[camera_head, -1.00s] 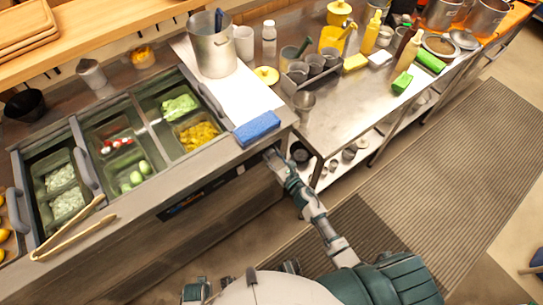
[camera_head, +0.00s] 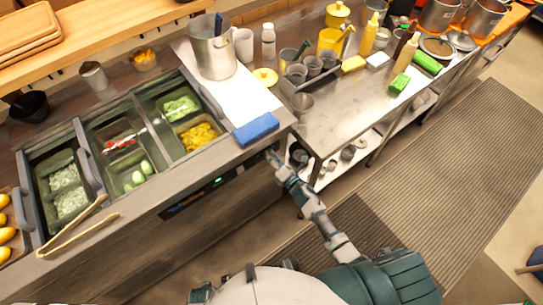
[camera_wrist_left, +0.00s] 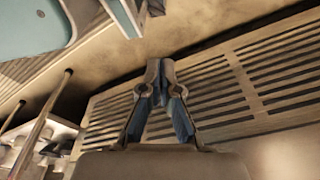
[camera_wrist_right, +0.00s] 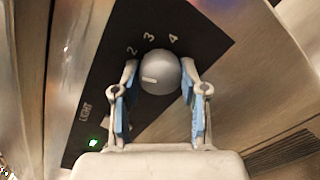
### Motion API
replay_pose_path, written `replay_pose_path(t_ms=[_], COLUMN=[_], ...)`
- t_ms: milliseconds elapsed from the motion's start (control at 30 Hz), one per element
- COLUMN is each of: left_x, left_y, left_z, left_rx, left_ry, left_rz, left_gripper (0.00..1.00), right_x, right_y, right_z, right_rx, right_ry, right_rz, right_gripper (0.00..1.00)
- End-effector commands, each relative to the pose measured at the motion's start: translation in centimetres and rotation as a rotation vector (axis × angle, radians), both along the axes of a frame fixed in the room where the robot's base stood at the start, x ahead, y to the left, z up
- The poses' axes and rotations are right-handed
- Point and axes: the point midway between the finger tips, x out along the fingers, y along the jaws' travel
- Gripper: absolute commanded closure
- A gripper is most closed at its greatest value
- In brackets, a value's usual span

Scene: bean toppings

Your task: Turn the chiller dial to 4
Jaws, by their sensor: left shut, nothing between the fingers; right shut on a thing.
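The chiller dial (camera_wrist_right: 163,66) is a round grey knob with a short white mark on its left side in the right wrist view. It sits on a black panel (camera_wrist_right: 100,108) with the numerals 2, 3 and 4 visible beyond it. The white mark does not point at the 4. My right gripper (camera_wrist_right: 159,78) is shut on the dial, one finger on each side. In the head view my right gripper (camera_head: 273,157) is at the right end of the chiller front (camera_head: 165,240); the dial is hidden there. My left gripper (camera_wrist_left: 160,68) is shut and empty above the floor.
Above the panel are a blue sponge (camera_head: 257,129), food pans and wooden tongs (camera_head: 75,235). A steel table (camera_head: 335,110) stands to the right. The ridged floor mat (camera_head: 460,160) is clear.

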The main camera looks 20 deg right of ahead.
Motion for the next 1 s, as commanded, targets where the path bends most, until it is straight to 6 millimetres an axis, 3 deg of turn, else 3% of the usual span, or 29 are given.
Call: replay_pose_path(t_ms=[1000], left_x=[-6.1], left_y=[1.1], left_z=[-4.5], left_rx=[0.007], left_ry=[0.033], left_rz=[-0.011], left_gripper=[1.0], right_x=[-0.2], right_y=[-0.2], right_z=[-0.6], right_rx=[0.9], right_ry=[0.342], right_rz=[-0.008], right_gripper=[0.92])
